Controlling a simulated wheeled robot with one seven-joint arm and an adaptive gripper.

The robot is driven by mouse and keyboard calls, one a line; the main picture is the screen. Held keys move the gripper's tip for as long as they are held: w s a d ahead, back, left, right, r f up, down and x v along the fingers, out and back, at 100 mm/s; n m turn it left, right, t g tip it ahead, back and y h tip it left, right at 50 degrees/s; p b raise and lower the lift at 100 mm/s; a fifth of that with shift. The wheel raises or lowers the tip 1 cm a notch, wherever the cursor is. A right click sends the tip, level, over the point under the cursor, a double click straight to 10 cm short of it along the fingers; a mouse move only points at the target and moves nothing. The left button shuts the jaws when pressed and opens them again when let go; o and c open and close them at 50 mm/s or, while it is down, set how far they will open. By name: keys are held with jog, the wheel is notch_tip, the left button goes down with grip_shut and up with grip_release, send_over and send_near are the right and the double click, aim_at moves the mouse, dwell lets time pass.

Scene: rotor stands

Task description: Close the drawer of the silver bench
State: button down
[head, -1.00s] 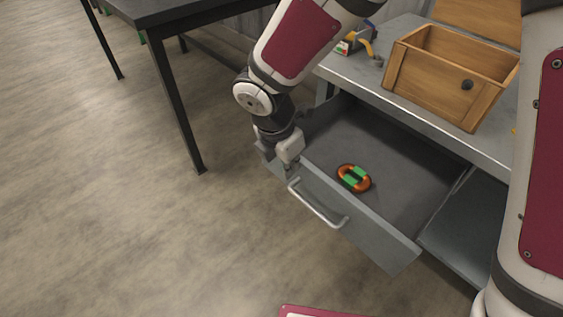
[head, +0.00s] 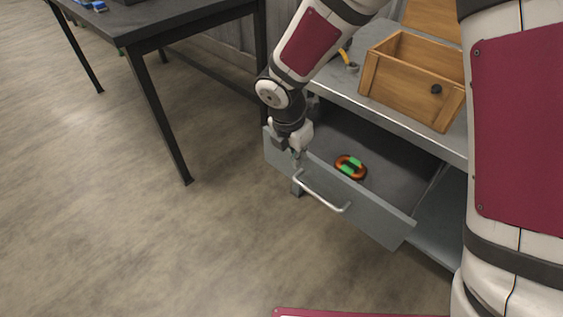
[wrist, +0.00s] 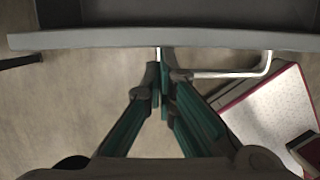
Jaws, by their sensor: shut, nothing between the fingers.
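The silver bench (head: 340,90) stands at the right in the head view. Its grey drawer (head: 385,220) is pulled partly out, with a silver bar handle (head: 322,193) on its front. A round orange and green object (head: 351,168) lies inside the drawer. My gripper (head: 297,160) is at the drawer front near the left end of the handle, shut and empty. In the wrist view, the fingertips (wrist: 160,72) are close to the drawer's front panel (wrist: 100,39), beside the left end of the handle (wrist: 225,74). I cannot tell whether they touch it.
An open wooden box (head: 405,95) with a dark knob sits on the bench top. A dark table (head: 170,30) with black legs stands at the left. The floor (head: 120,230) in front of the drawer is clear.

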jog(key=w+d+p, duration=0.5)
jog(key=w+d, duration=0.7)
jog(key=w, duration=0.3)
jog(key=shift+w, duration=0.15)
jog(key=shift+a, duration=0.1)
jog(key=s+a+r+p, duration=0.2)
jog(key=s+a+r, duration=0.25)
jog(key=r, duration=0.55)
jog(key=s+d+b, duration=0.3)
jog(key=s+d, duration=1)
jog(key=d, duration=0.3)
jog(key=w+d+f+b, duration=0.4)
jog(key=f+b, duration=0.2)
jog(key=f, duration=0.4)
jog(key=shift+w+d, duration=0.2)
jog(key=shift+d, duration=0.05)
